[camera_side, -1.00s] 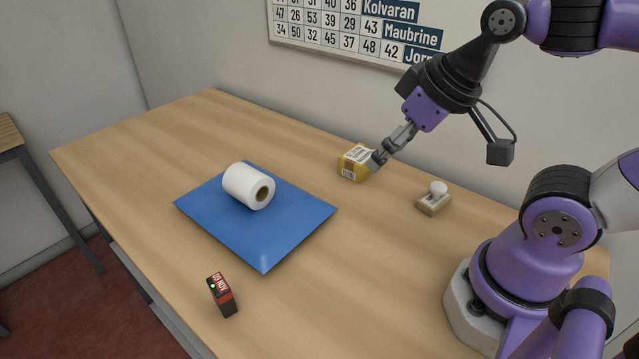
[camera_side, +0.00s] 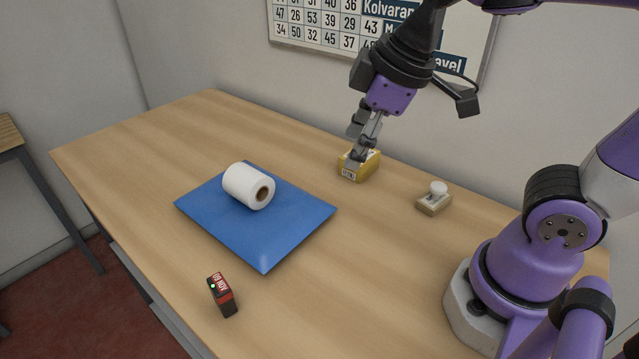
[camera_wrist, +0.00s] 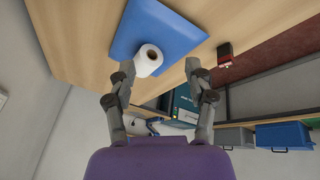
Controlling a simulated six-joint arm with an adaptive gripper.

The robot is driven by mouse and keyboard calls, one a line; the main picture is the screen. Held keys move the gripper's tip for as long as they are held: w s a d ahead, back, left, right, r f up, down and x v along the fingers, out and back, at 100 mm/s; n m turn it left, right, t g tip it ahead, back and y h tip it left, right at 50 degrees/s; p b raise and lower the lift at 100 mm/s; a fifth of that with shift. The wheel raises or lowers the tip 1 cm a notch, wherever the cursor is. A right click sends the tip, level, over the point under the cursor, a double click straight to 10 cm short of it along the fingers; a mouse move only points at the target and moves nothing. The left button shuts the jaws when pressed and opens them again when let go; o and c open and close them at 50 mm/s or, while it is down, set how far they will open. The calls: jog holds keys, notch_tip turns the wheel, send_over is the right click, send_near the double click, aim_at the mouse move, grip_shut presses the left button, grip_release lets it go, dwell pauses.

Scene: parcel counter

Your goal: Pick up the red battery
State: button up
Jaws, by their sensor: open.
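The red battery (camera_side: 222,295) is a small red and black block with a green light. It stands upright on the near part of the table, in front of the blue mat. In the wrist view the red battery (camera_wrist: 225,52) shows at the upper right, beyond the fingers. My gripper (camera_side: 360,150) is open and empty, above the table's far side, close to a yellow parcel and well away from the battery. In the wrist view the fingers of my gripper (camera_wrist: 158,82) are spread apart with nothing between them.
A blue mat (camera_side: 265,250) lies mid-table with a white roll (camera_side: 247,187) on it. The small yellow parcel (camera_side: 362,167) stands near the wall. A stamp-like item with a white knob (camera_side: 437,193) is right of it. Bare table lies around the battery.

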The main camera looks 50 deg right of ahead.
jog(key=w+a+n+g, duration=0.2)
jog(key=w+a+n, duration=0.4)
jog(key=n, duration=0.4)
jog(key=n+g, duration=0.2)
jog(key=n, duration=1.4)
send_over(218, 284)
jog(key=shift+h, duration=0.3)
jog(key=f, duration=0.4)
jog(key=d+f, duration=0.1)
jog(key=f, duration=0.2)
jog(key=shift+w, duration=0.1)
jog(key=f, duration=0.4)
jog(key=shift+a+f, duration=0.35)
jog(key=shift+f, duration=0.05)
notch_tip(218, 284, down, 6)
jog(key=shift+a+f, duration=0.1)
jog(key=shift+a, duration=0.05)
jog(key=shift+c, duration=0.4)
grip_shut()
